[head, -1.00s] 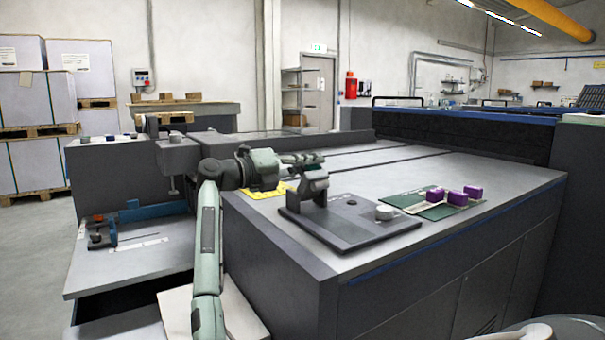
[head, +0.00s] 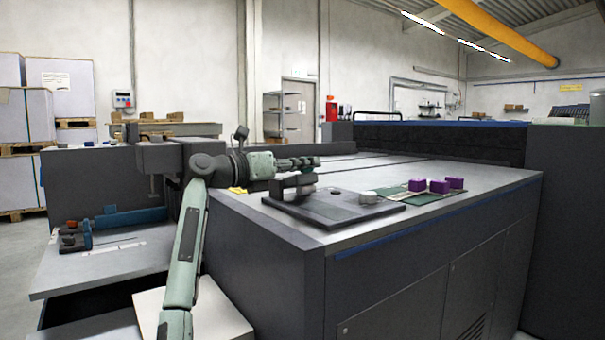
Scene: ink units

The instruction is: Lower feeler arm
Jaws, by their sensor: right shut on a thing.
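The feeler arm (head: 292,183) is a dark grey piece on a stand at the left part of a dark base plate (head: 320,217) on the machine top. It looks close to level, low over the plate. My right gripper (head: 306,163) comes in from the left and is shut at the feeler arm's upper side. The exact contact is too small to see, and the fingers partly hide the arm's top. My left gripper is not in view.
A green mat (head: 430,197) with several purple blocks (head: 439,186) lies right of the plate. A lower grey shelf (head: 105,262) with a blue part (head: 130,218) is at left. The machine top's front right is clear.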

